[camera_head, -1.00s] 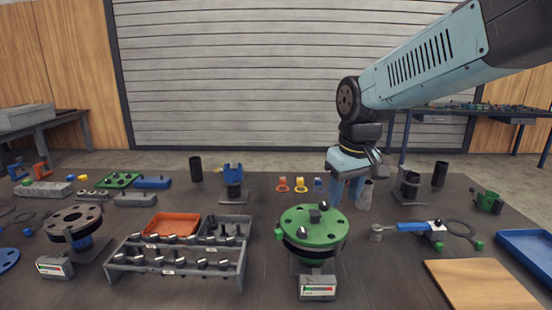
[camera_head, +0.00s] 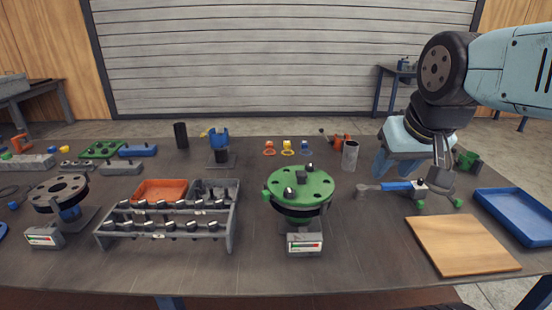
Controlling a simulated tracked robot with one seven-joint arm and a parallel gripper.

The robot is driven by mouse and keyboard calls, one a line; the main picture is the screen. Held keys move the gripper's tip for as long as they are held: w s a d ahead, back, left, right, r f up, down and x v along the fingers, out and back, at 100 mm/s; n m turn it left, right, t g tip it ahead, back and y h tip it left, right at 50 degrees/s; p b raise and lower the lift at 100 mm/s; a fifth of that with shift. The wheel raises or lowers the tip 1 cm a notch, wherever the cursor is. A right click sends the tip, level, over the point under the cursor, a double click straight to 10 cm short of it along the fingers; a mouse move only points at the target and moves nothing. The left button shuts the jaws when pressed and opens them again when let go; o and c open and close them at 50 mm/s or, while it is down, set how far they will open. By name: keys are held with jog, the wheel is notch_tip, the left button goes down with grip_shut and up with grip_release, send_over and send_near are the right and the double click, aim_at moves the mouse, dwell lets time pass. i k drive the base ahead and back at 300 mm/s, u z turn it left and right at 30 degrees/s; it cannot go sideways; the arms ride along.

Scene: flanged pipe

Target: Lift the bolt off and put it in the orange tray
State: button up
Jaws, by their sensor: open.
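The green round flange (camera_head: 312,184) stands on its pipe at the centre of the table. Two dark bolt heads show on its top, one bolt (camera_head: 310,168) at the back edge and one bolt (camera_head: 289,193) at the front left. The orange tray (camera_head: 163,187) sits left of the flange, behind a grey rack; I see nothing in its visible part. My gripper (camera_head: 414,172) is open, well right of the flange, in front of the blue-handled tool. Its fingers are partly hard to make out; I see no bolt between them.
A grey rack (camera_head: 163,240) with several dark-and-silver pieces stands before the tray. A small gauge box (camera_head: 305,243) stands in front of the flange. A wooden board (camera_head: 462,245) and a blue tray (camera_head: 518,214) lie at the right. Table between flange and board is clear.

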aim_at(289, 193)
jog(key=z, duration=0.6)
jog(key=k, duration=1.1)
jog(key=u, duration=1.05)
jog(key=i, duration=1)
jog(key=u, duration=0.05)
